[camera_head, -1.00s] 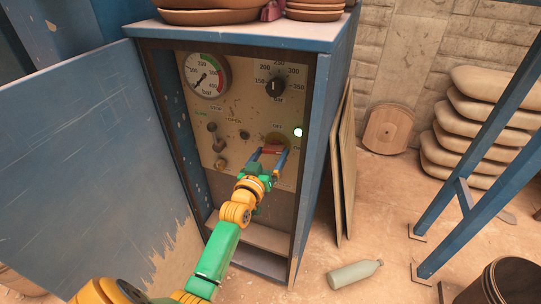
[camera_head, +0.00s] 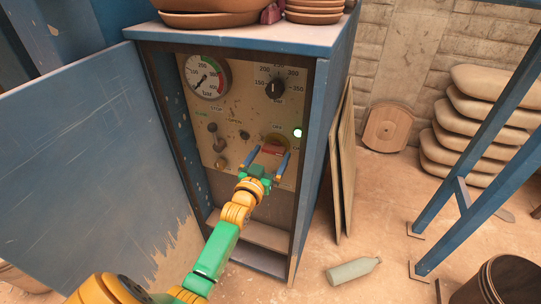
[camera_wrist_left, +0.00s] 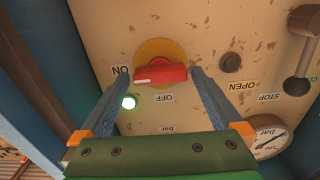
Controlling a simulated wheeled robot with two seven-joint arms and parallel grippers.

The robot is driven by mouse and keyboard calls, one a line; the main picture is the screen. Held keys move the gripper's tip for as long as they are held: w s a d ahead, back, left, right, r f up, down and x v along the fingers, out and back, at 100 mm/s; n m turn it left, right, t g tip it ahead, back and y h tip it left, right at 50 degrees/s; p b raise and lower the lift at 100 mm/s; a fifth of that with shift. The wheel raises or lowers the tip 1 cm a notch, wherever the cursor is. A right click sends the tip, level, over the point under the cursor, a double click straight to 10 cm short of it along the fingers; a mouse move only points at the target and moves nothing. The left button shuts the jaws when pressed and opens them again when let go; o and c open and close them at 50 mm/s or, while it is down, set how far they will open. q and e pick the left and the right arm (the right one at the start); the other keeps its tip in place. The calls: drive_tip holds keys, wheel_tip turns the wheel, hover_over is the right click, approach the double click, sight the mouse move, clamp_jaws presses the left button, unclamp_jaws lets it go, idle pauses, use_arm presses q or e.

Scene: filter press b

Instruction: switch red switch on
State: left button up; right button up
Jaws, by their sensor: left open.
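The red switch (camera_head: 273,151) is a red bar handle on a round yellow plate, low on the right of the cabinet panel. In the left wrist view the red switch (camera_wrist_left: 160,74) lies crosswise, with the white mark at its end towards the ON label (camera_wrist_left: 121,70). The OFF label (camera_wrist_left: 165,98) is beside the plate, off the bar's line. A green lamp (camera_wrist_left: 128,102) near the switch is lit. My left gripper (camera_head: 270,157) is open, a finger on either side of the handle, with visible gaps. My right gripper is not in view.
The panel carries a pressure gauge (camera_head: 207,76), a black dial (camera_head: 276,88) and a lever (camera_head: 218,145). The open blue cabinet door (camera_head: 90,150) stands left of my arm. Boards (camera_head: 343,170) lean on the cabinet's right side. A bottle (camera_head: 354,271) lies on the floor.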

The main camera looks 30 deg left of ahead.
use_arm(q)
drive_tip(key=v, duration=0.7)
drive_tip(key=shift+p, duration=0.45)
